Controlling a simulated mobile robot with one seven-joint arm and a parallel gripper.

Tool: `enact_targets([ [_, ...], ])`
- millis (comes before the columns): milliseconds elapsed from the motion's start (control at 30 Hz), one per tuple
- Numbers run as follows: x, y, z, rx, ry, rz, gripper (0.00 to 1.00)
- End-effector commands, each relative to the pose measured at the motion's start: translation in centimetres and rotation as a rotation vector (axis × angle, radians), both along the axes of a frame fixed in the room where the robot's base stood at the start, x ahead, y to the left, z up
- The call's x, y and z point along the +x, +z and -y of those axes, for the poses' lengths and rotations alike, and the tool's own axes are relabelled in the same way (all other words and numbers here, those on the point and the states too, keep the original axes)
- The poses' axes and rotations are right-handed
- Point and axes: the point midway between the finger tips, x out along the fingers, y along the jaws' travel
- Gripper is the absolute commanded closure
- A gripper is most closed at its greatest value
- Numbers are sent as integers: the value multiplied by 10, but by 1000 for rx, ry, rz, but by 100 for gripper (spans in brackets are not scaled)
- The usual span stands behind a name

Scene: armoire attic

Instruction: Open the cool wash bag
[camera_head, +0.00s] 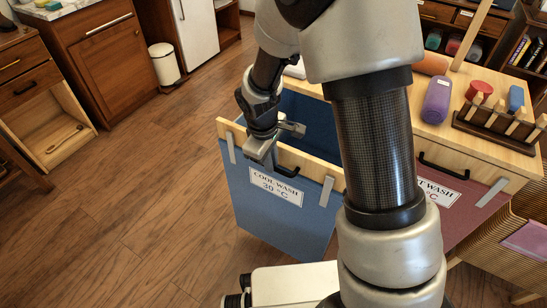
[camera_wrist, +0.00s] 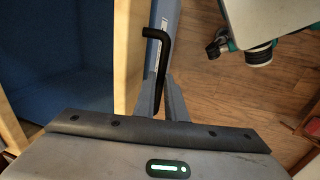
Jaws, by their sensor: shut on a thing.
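The cool wash bag (camera_head: 275,213) is a blue front panel with a "COOL WASH 30 °C" label and a pale wooden top rail (camera_head: 312,164). It stands tilted out from the wooden unit, and its blue inside shows behind the rail. My gripper (camera_head: 270,158) is at the rail, shut on the black bar handle (camera_head: 289,171) on the panel's outer side. In the wrist view, the handle (camera_wrist: 155,62) runs beside the rail (camera_wrist: 130,50) at my gripper's fingers (camera_wrist: 165,100), with the bag's blue inside (camera_wrist: 55,75) to the left. The exact finger contact is partly hidden.
A second, dark red bag (camera_head: 455,210) with its own black handle is on the right, partly behind my arm. A purple bottle (camera_head: 437,100), a red-topped item and a wooden rack stand on the top. The wooden floor (camera_head: 140,200) at the left is clear.

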Motion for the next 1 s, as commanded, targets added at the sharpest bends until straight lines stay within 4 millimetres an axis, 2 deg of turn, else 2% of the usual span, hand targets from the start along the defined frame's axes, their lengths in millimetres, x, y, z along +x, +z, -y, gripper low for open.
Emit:
enact_targets([
  [267, 0, 0, 0, 0, 0, 0, 100],
  [300, 0, 0, 0, -1, 0, 1, 84],
  [400, 0, 0, 0, -1, 0, 1, 71],
  [767, 0, 6, 0, 0, 0, 1, 71],
  [867, -1, 20, -2, 1, 0, 3, 71],
  [1000, -5, 50, -5, 1, 1, 5, 71],
])
